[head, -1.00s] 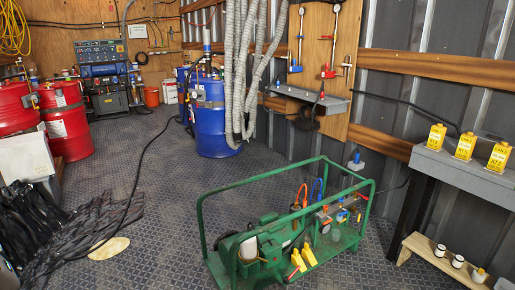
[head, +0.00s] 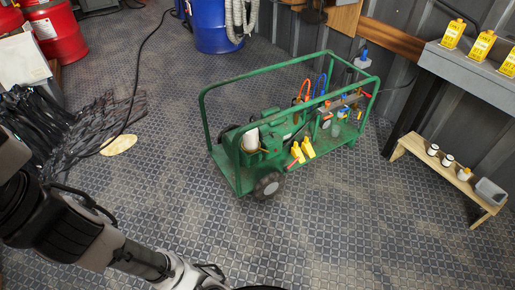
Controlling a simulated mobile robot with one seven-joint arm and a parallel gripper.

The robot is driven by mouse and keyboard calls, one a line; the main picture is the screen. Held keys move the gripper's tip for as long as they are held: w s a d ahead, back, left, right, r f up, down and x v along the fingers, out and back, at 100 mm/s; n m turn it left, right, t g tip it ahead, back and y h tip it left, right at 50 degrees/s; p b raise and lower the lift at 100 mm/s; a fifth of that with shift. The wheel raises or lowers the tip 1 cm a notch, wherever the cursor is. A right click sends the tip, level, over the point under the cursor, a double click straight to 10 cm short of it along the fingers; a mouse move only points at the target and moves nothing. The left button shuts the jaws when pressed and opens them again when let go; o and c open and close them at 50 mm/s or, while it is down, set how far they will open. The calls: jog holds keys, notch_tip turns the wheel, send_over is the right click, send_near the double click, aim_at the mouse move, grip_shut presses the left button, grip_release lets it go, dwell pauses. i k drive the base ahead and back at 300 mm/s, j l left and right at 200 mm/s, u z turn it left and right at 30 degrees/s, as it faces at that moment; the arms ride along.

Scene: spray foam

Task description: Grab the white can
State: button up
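A white can-like cylinder (head: 250,139) stands upright at the left end of the green wheeled cart (head: 226,183), beside the green machine. Small white containers with dark tops (head: 432,150) also stand on the low wooden bench at the right. I cannot tell from the view alone which one is the white can. My arm enters at the lower left and runs to the bottom edge, in front of and below the cart. My gripper's fingers are out of the picture, and nothing shows in contact with the cart or the containers.
The cart's green tube frame rises around the cylinder. Yellow-handled tools (head: 303,150) lie on the cart. A grey bench (head: 462,72) with yellow bottles stands at the right, above the wooden bench (head: 412,147). Black cables (head: 40,120) lie at the left. The front floor is clear.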

aim_at(250, 138)
jog(key=i+z, duration=0.2)
jog(key=i, duration=0.55)
jog(key=i+z, duration=0.15)
jog(key=i, duration=0.6)
jog(key=i+j+z, duration=0.2)
jog(key=i, duration=0.5)
